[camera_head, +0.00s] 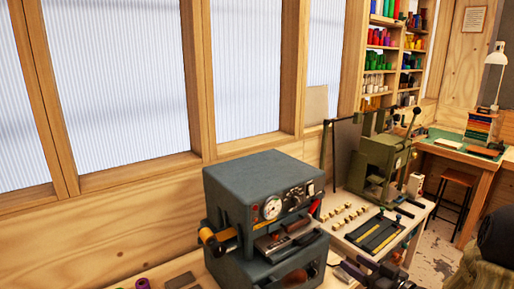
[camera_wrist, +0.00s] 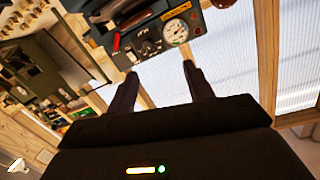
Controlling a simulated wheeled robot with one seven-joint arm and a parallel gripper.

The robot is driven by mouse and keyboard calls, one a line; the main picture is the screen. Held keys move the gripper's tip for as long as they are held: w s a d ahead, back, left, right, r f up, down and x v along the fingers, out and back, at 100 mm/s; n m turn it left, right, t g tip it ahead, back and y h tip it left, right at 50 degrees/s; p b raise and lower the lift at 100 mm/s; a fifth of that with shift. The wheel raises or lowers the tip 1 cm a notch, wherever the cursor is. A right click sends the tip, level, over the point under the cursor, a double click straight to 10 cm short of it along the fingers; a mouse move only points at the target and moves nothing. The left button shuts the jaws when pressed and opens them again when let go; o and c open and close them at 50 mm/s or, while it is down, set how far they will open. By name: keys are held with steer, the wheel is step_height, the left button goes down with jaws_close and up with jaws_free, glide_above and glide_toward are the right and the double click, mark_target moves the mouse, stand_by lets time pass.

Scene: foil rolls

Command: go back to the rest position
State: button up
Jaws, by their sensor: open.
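My gripper (camera_wrist: 160,82) shows in the wrist view with its two dark fingers spread apart. I see nothing held between them; a window and its wooden frame show through the gap. The blue-grey press with a round gauge (camera_head: 262,205) stands on the bench in the head view, with a gold foil roll (camera_head: 208,237) on its left side. The press also appears, upside down, at the top of the wrist view (camera_wrist: 150,40), beyond the fingertips. I cannot tell its distance from them.
A green machine (camera_head: 380,160) stands on a bench behind the press, with small brass pieces and a dark tray (camera_head: 378,233) in front. A purple roll (camera_head: 142,284) lies at the bottom edge. Shelves of coloured rolls (camera_head: 385,60), a desk and a stool (camera_head: 458,190) are farther right.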

steer(key=s+a+f+m+g+h, duration=0.2)
steer(key=s+a+f+g+h, duration=0.1)
steer(key=s, duration=0.4)
steer(key=s+a+f+m+g+h, duration=0.1)
steer(key=s+a+f+g+h, duration=0.2)
steer(key=s+a+g+h, duration=0.3)
steer(key=s+a+g, duration=0.1)
steer(key=s+g, duration=0.1)
steer(key=shift+s+a+f+m+g, duration=0.15)
steer(key=shift+f+m+g, duration=0.15)
steer(key=shift+f+m, duration=0.1)
stand_by(0.8)
steer(key=shift+a, duration=0.1)
stand_by(0.5)
